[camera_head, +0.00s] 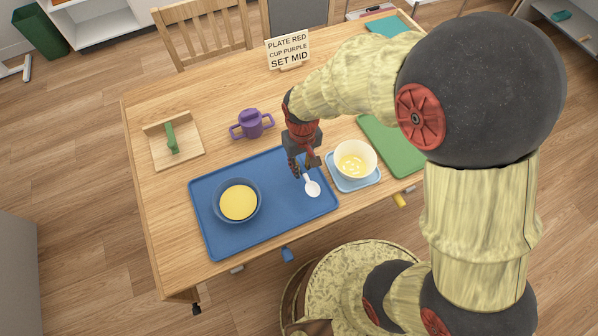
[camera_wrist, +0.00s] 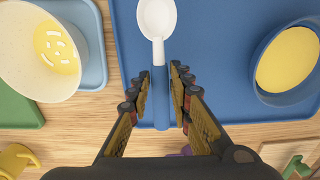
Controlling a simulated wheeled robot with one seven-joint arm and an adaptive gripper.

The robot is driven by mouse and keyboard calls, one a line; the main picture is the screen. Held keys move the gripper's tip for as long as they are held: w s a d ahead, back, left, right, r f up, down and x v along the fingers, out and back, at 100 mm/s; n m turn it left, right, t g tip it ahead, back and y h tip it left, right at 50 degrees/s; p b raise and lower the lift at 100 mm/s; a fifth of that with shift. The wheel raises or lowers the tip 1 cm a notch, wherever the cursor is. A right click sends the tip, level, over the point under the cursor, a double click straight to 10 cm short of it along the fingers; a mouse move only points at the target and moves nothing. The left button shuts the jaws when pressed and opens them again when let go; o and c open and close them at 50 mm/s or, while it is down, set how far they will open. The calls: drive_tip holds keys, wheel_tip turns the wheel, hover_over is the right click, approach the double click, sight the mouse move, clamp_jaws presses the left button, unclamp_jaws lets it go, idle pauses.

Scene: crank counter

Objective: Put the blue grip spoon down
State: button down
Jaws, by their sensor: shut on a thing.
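The blue grip spoon has a white bowl (camera_head: 313,189) and a blue handle, which shows in the wrist view (camera_wrist: 161,100). My gripper (camera_head: 303,172) is shut on the handle, with one finger on each side of it in the wrist view (camera_wrist: 162,82). The spoon's white bowl points away from the palm and is over the blue tray (camera_head: 280,178), near its right side. I cannot tell whether the spoon touches the tray. In the head view the handle is mostly hidden by my gripper.
A blue bowl (camera_head: 238,217) with yellow contents stands on the tray's left. A cream bowl (camera_head: 355,147) stands on a light blue mat (camera_head: 345,187) at right, close to my gripper. A purple two-handled cup (camera_head: 252,124) stands behind the tray. A sign (camera_head: 288,50) stands farther back.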

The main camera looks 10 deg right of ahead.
drive_tip(key=shift+a+f, duration=0.15)
drive_tip(key=shift+f, duration=0.15)
drive_tip(key=f, duration=0.1)
drive_tip(key=f+b, duration=0.1)
drive_tip(key=f, duration=0.1)
drive_tip(key=shift+w+a+f+b, duration=0.15)
drive_tip(key=shift+w+f+b, duration=0.05)
drive_tip(key=shift+f+b, duration=0.1)
drive_tip(key=shift+r, duration=0.1)
drive_tip(key=c, duration=1.6)
unclamp_jaws()
